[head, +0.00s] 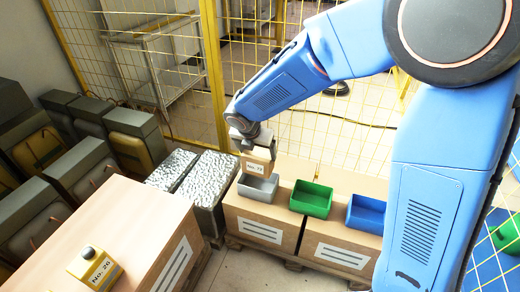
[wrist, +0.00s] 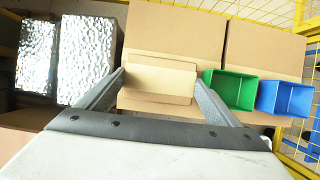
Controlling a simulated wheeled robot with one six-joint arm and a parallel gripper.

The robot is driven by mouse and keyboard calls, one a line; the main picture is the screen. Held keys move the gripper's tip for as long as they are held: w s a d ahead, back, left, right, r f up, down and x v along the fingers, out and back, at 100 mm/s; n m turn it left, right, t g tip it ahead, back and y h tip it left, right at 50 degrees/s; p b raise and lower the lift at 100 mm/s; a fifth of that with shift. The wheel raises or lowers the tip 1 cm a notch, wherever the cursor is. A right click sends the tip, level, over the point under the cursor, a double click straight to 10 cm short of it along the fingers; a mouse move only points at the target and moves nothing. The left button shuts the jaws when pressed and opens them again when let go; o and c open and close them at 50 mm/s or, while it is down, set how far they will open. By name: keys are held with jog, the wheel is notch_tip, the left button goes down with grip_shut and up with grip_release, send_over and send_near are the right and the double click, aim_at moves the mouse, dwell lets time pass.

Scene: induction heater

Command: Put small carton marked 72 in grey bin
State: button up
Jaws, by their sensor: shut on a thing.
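The small carton marked 72 (head: 257,167) is tan with a white label, and hangs in my gripper (head: 255,150) just above the grey bin (head: 258,189). In the wrist view the carton (wrist: 160,80) sits between the two fingers of my gripper (wrist: 160,78), which are shut on its sides. The grey bin is open-topped and stands on a large cardboard box at the left end of a row of bins. In the wrist view the carton hides the grey bin.
A green bin (head: 311,199) and a blue bin (head: 366,213) stand to the right on large boxes (head: 340,257). A yellow item labelled No. 26 (head: 94,267) sits on the box at front left. Silvery crates (head: 211,179) stand left of the bins. Yellow mesh fencing (head: 290,120) runs behind.

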aim_at(257, 167)
jog(key=shift+f, duration=3.85)
jog(key=o, duration=1.6)
jog(key=shift+o, duration=0.2)
jog(key=v, duration=1.7)
jog(key=shift+r, duration=0.2)
